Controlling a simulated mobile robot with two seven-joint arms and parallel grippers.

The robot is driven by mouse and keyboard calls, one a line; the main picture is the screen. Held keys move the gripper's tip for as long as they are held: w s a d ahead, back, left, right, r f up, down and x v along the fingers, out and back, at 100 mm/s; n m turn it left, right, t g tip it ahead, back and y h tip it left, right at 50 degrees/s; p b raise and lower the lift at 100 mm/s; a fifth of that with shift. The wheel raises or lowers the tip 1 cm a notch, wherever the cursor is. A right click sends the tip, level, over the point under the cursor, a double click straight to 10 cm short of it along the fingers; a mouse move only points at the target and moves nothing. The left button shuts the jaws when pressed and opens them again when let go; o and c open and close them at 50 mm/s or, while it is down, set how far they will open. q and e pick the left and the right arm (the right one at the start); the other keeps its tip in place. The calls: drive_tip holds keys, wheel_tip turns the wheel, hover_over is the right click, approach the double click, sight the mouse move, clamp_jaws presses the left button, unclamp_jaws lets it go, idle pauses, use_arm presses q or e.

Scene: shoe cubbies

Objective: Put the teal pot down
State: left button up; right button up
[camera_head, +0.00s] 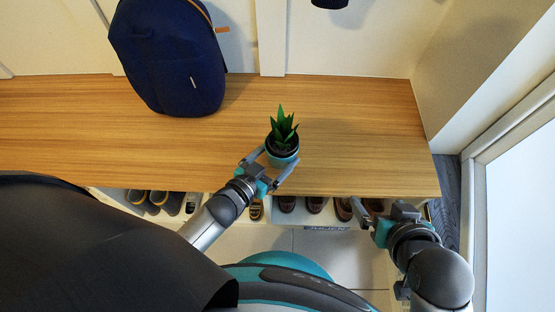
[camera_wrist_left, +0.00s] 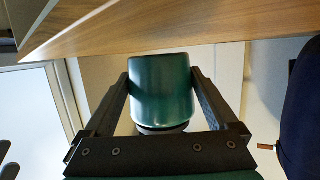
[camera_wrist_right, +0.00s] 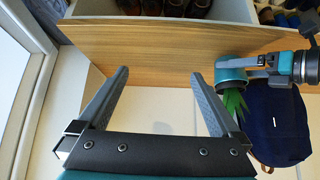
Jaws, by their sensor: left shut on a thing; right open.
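The teal pot (camera_head: 284,160) with a spiky green plant (camera_head: 283,128) is upright over the front part of the wooden bench top (camera_head: 360,130). My left gripper (camera_head: 279,163) is shut on the pot, one finger on each side. In the left wrist view the pot (camera_wrist_left: 161,90) fills the space between the fingers. I cannot tell whether its base touches the wood. The pot (camera_wrist_right: 231,75) also shows in the right wrist view. My right gripper (camera_head: 378,210) is open and empty in front of the bench's right end.
A dark blue backpack (camera_head: 172,60) stands on the bench, left of and behind the pot. Shoes (camera_head: 287,204) sit in cubbies under the bench top. The wood right of the pot is clear up to the right wall. A dark object (camera_head: 330,3) hangs at the top.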

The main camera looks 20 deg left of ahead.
use_arm(q)
drive_tip(key=shift+f+b, duration=0.3)
drive_tip(key=shift+f, duration=0.5)
use_arm(e)
drive_tip(key=shift+w+a+t+y, duration=0.3)
drive_tip(key=shift+w+a+t, duration=0.2)
drive_tip(key=shift+a, duration=0.2)
drive_tip(key=shift+w+a+t+y, duration=0.3)
drive_tip(key=shift+w+a+t, duration=0.05)
drive_tip(key=shift+a+t, duration=0.3)
use_arm(q)
drive_tip(key=shift+f, duration=0.1)
drive_tip(key=shift+f+b, duration=0.1)
drive_tip(key=shift+b, duration=0.2)
drive_tip(key=o, duration=1.2)
drive_tip(key=shift+c, duration=0.2)
use_arm(e)
drive_tip(key=shift+w+a+r, duration=0.1)
drive_tip(key=shift+a, duration=0.1)
drive_tip(key=shift+d, duration=0.1)
